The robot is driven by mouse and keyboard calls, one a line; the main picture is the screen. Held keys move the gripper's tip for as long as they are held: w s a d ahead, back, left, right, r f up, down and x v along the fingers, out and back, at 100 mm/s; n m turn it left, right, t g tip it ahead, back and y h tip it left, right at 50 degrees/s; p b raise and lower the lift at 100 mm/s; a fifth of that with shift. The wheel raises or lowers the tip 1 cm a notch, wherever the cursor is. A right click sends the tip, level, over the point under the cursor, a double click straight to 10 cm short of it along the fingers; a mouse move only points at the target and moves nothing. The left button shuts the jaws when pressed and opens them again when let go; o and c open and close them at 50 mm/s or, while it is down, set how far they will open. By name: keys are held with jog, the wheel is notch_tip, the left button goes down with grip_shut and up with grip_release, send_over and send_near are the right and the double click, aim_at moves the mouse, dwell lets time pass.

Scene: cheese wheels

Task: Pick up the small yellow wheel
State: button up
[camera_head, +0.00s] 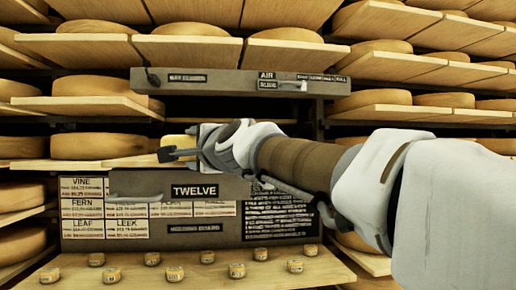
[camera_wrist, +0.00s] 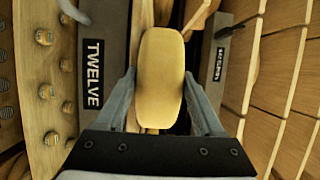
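A small yellow wheel (camera_wrist: 161,78) fills the middle of the wrist view, lying lengthwise between the two fingers of my gripper (camera_wrist: 160,72). The fingers flank it on both sides, with their tips close to its edges; I cannot tell whether they press on it. In the head view my gripper (camera_head: 168,154) points left at the gap between the two dark panels. A yellow piece (camera_head: 180,141) shows just behind the gripper there, mostly hidden by it.
A dark panel with the TWELVE label (camera_head: 194,191) lies below the gripper. A dark drawer-like panel (camera_head: 215,82) hangs above it. Several tiny cheeses stand on the front board (camera_head: 215,282). Large wheels (camera_head: 98,146) fill the wooden shelves around.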

grip_shut()
jog(key=shift+r, duration=0.3)
jog(key=shift+r, duration=0.1)
notch_tip(320, 180, up, 10)
jog(key=p, duration=0.7)
jog(key=shift+f+p, duration=0.2)
jog(key=shift+p, duration=0.1)
jog(key=shift+w+d, duration=0.1)
jog(key=shift+d, duration=0.05)
